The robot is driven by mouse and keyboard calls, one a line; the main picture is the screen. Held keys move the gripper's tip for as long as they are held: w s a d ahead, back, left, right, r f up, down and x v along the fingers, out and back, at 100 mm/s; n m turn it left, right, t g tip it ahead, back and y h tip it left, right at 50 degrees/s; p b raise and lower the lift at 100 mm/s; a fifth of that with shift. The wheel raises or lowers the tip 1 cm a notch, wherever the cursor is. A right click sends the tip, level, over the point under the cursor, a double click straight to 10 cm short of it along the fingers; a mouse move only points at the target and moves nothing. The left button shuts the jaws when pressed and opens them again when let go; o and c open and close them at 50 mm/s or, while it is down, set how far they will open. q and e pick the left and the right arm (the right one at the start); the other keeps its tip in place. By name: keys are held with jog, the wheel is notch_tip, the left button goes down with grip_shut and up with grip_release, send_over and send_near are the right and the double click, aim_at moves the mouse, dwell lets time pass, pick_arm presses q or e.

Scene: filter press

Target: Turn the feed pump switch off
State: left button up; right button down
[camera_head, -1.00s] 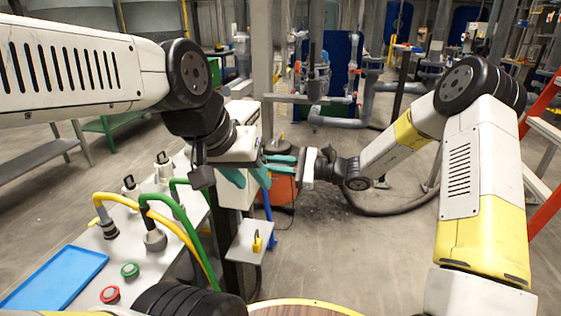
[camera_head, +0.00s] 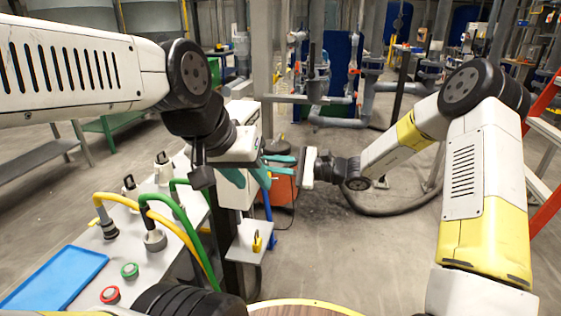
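I cannot make out the feed pump switch; a white box (camera_head: 229,196) on a dark post stands behind and below my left gripper, and its face is largely hidden. My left gripper (camera_head: 248,180) is over the front of this box, with its two teal fingers spread apart and pointing down. My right gripper (camera_head: 275,165) comes in from the right beside it, its teal fingers apart and pointing left toward the box. The two grippers are close together and partly overlap in view. I see nothing held in either one.
A grey shelf (camera_head: 246,240) with a yellow padlock (camera_head: 257,243) is below the box. To the left, a bench carries a blue tray (camera_head: 52,278), a green button (camera_head: 130,270), a red button (camera_head: 110,294) and yellow and green hoses.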

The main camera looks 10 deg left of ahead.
jog(key=c, duration=1.4)
grip_release()
jog(key=shift+o, duration=0.2)
jog(key=shift+d, duration=0.15)
jog(key=d, duration=0.7)
jog(key=shift+d, duration=0.3)
jog(key=shift+s, duration=0.15)
